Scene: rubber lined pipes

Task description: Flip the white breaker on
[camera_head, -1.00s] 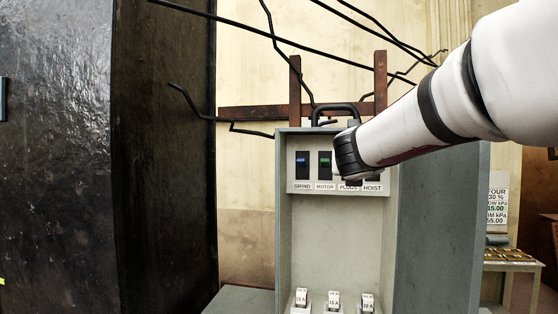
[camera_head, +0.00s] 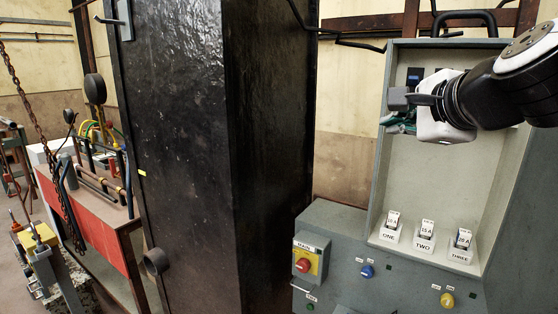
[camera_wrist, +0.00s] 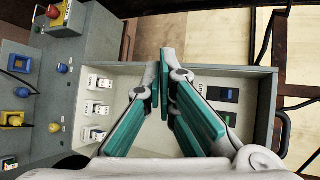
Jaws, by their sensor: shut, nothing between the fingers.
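The breaker row is near the top of the open grey cabinet (camera_head: 380,190). The blue breaker (camera_head: 415,75) shows there in the head view. In the wrist view I see the blue breaker (camera_wrist: 222,95) and the green breaker (camera_wrist: 229,118) beside it. No white breaker is visible; the rest of the row is hidden by my gripper and arm. My gripper (camera_head: 392,118) is in front of the cabinet's upper left, below the blue breaker in the picture. Its teal fingers (camera_wrist: 165,58) have their tips together, with nothing between them.
Three white 10 A to 20 A style switches, ONE (camera_head: 391,226), TWO (camera_head: 426,236) and THREE (camera_head: 461,246), stand on the cabinet's lower ledge. A red button (camera_head: 303,265) and blue knob (camera_head: 367,271) sit on the console. A dark column (camera_head: 190,150) stands left.

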